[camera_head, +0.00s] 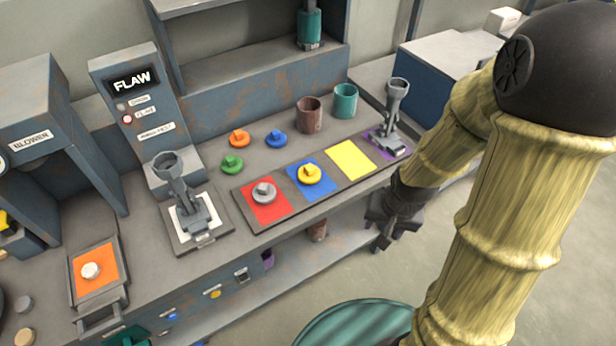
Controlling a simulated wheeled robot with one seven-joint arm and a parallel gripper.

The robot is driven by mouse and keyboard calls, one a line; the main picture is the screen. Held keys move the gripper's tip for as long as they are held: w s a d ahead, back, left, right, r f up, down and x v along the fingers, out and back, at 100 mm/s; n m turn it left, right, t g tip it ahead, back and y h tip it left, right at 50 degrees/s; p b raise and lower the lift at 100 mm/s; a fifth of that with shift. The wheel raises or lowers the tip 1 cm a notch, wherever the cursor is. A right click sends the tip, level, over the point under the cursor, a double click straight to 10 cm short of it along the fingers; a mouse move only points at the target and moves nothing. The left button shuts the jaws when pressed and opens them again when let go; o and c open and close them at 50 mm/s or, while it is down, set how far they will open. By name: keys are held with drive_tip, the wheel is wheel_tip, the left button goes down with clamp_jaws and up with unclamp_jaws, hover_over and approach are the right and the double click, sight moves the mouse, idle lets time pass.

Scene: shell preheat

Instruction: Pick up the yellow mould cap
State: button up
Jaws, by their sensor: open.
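The yellow mould cap (309,174), a round disc with a knob on top, sits on the blue square (322,192) of the dark board on the bench. My gripper (383,240) hangs to the right of the cap and apart from it, in front of the bench's front edge. It points downward and holds nothing that I can see. Its jaws are small and dark in this view.
On the same board, a grey cap (263,193) sits on the red square, and the yellow square (351,160) is empty. Orange (239,138), blue (276,139) and green (231,163) caps lie behind. Grey upright fixtures (178,190) (394,105) stand at either side.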

drive_tip(key=w+a+f+m+t+y+b, duration=0.1)
drive_tip(key=a+f+m+y+b, duration=0.3)
drive_tip(key=f, duration=0.5)
drive_tip(key=w+a+f+m+y+b, duration=0.1)
drive_tip(key=a+f+m+y+b, duration=0.15)
drive_tip(key=a+f+m, duration=0.45)
drive_tip(key=w+d+r+m+t+y+b, duration=0.3)
drive_tip(key=w+r+m+t, duration=0.3)
drive_tip(key=m, duration=0.9)
drive_tip(key=w+t+b, duration=0.1)
drive_tip(key=w+t, duration=0.2)
drive_tip(key=t, duration=0.2)
drive_tip(key=shift+w+d+r+t, duration=0.2)
drive_tip(key=shift+w+d+t, duration=0.2)
drive_tip(key=shift+f+y, duration=0.1)
drive_tip(key=shift+y, duration=0.15)
